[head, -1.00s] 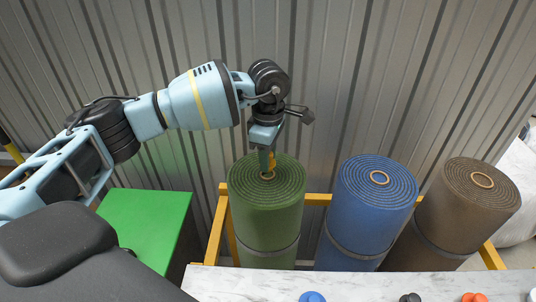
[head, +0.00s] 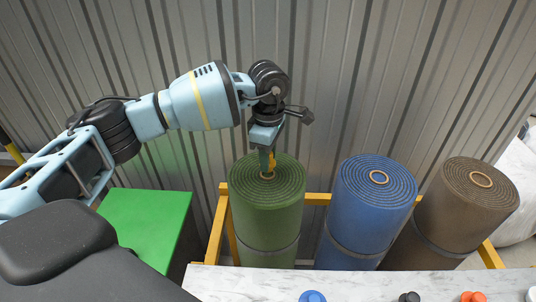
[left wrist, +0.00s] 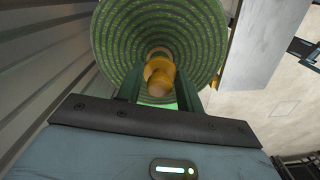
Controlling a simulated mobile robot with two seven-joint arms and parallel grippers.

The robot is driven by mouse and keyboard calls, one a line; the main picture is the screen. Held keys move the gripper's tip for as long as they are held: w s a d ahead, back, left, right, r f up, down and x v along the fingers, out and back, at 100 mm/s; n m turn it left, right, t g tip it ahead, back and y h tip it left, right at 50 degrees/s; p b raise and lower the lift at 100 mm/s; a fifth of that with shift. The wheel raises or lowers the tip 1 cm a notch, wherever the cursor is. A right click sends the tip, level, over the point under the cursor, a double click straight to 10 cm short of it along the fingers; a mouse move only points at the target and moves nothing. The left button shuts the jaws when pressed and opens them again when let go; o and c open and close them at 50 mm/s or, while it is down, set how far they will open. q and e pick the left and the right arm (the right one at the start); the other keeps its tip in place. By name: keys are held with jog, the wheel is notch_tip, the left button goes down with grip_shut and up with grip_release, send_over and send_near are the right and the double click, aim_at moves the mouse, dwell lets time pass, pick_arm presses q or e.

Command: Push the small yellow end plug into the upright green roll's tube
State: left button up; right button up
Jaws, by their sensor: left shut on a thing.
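The green roll (head: 266,205) stands upright in a yellow rack, with its tube mouth (head: 267,175) at the centre of its coiled top. My left gripper (head: 268,163) points down over that mouth and is shut on the small yellow end plug (head: 272,160). In the left wrist view the yellow plug (left wrist: 160,78) sits between the fingers, in front of the tube mouth of the green roll (left wrist: 205,40). The plug's lower end is at or very near the mouth; I cannot tell whether it is inside. My right gripper is not in view.
A blue roll (head: 368,215) and a brown roll (head: 463,215) stand to the right in the yellow rack (head: 318,199). A marble-look table (head: 240,283) in front bears blue, dark and orange plugs. A green-topped box (head: 150,222) is at left; a corrugated wall is behind.

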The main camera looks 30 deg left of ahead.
pick_arm(q)
jog(key=shift+f+b, duration=0.4)
jog(key=shift+f, duration=1.25)
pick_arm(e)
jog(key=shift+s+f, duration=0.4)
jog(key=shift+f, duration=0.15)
pick_arm(q)
jog(key=o, duration=1.1)
jog(key=shift+c, duration=0.2)
jog(key=shift+r, duration=3.95)
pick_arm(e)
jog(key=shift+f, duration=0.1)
pick_arm(q)
jog(key=shift+f, duration=0.15)
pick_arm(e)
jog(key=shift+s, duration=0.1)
